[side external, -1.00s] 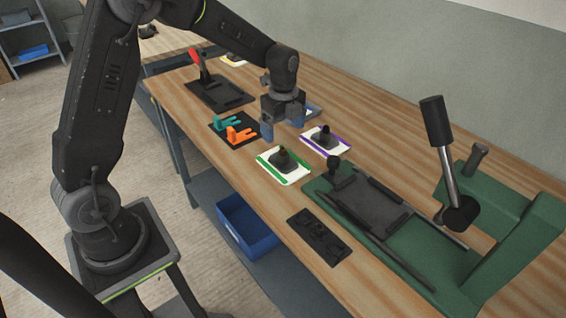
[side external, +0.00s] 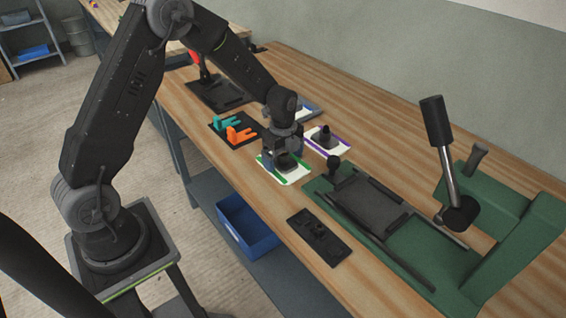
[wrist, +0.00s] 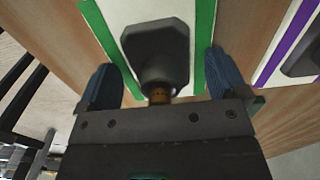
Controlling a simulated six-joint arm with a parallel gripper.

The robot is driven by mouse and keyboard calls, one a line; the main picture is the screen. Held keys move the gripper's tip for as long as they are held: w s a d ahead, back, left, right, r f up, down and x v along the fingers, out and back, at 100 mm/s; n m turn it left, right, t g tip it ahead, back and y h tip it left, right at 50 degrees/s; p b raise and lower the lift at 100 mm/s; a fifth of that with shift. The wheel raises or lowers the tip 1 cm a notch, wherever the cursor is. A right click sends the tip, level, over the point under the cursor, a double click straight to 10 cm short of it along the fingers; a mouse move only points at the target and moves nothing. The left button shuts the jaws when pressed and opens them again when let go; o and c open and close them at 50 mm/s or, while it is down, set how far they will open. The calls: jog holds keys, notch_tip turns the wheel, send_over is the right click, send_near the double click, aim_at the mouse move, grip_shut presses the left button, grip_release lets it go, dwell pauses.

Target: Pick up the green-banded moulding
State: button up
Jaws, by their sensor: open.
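The green-banded moulding (side external: 285,165) is a dark block with a knob on a white card with green side bands, lying on the wooden table. It fills the middle of the wrist view (wrist: 157,50), where a brownish knob shows just in front of the gripper body. My gripper (side external: 283,158) is over it, pointing down. In the wrist view my gripper (wrist: 160,88) is open, with one blue finger on each side of the knob.
A purple-banded moulding (side external: 326,140) lies close to the right. A green press (side external: 420,250) with a tall lever stands farther right. A black plate (side external: 320,237) lies near the front edge. Orange (side external: 241,134) and teal (side external: 228,122) pieces sit to the left on a dark mat.

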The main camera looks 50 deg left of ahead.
jog(key=c, duration=1.2)
jog(key=shift+o, duration=0.2)
jog(key=shift+r, duration=0.1)
jog(key=shift+r, duration=0.7)
notch_tip(320, 180, up, 2)
jog(key=shift+r, duration=0.25)
jog(key=s+a+r, duration=0.6)
jog(key=a+r, duration=0.1)
jog(key=a, duration=0.2)
jog(key=d+f+n, duration=0.2)
jog(key=d+n, duration=0.1)
jog(key=n, duration=0.2)
jog(key=d+f+n, duration=0.3)
jog(key=d+n, duration=0.1)
jog(key=n, duration=0.1)
jog(key=d+f+n, duration=0.3)
jog(key=n, duration=0.3)
jog(key=shift+w+d+f, duration=0.1)
jog(key=shift+d+f, duration=0.15)
jog(key=shift+d, duration=0.15)
jog(key=shift+d+f+n, duration=0.4)
jog(key=shift+d+n, duration=0.15)
jog(key=shift+n, duration=0.35)
